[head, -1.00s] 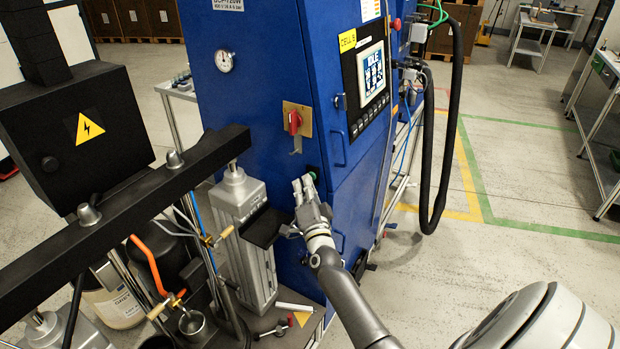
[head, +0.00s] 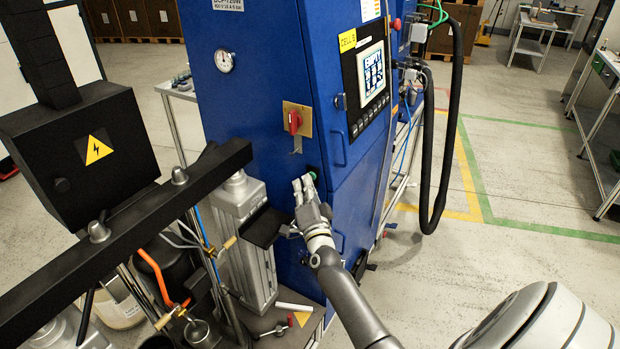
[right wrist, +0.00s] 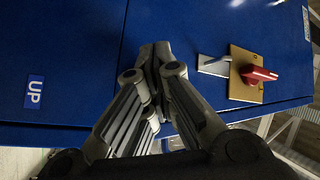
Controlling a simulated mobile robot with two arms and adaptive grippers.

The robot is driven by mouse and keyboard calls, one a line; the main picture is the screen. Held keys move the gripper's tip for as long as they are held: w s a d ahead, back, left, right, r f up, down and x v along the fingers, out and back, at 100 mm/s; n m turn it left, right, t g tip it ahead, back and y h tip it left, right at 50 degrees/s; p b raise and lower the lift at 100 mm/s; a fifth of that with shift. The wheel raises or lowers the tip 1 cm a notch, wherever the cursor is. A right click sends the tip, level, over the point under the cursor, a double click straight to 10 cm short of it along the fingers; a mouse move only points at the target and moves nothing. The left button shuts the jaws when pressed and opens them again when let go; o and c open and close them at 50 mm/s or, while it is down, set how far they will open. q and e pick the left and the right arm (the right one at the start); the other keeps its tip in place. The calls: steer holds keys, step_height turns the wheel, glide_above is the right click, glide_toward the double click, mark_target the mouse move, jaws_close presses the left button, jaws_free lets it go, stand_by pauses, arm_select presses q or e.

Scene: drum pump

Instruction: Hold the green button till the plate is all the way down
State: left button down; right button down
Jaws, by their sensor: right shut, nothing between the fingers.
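The green button (head: 313,175) is on the front of the blue cabinet (head: 260,80), partly covered by my right gripper. My right gripper (head: 303,185) is shut and empty, its fingertips at the button. In the right wrist view, the closed fingertips (right wrist: 155,52) reach the blue panel and the button is hidden behind them. The black crossbeam (head: 130,215) of the press stands at the left, above the drum (head: 122,308). I cannot make out the plate itself. My left gripper is not in view.
The screen (head: 371,73) is on the cabinet's right face. A black hose (head: 455,130) hangs at the right.

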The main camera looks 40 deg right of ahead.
steer(key=shift+a, duration=0.1)
stand_by(0.3)
steer(key=shift+s+a+p, duration=0.35)
steer(key=shift+a, duration=0.4)
steer(key=shift+s+a+p, duration=0.3)
steer(key=shift+a, duration=0.45)
steer(key=shift+s+a+p, duration=0.3)
steer(key=shift+s+a, duration=0.05)
steer(key=shift+a, duration=0.45)
steer(key=shift+s+a+p, duration=0.3)
steer(key=shift+a, duration=0.45)
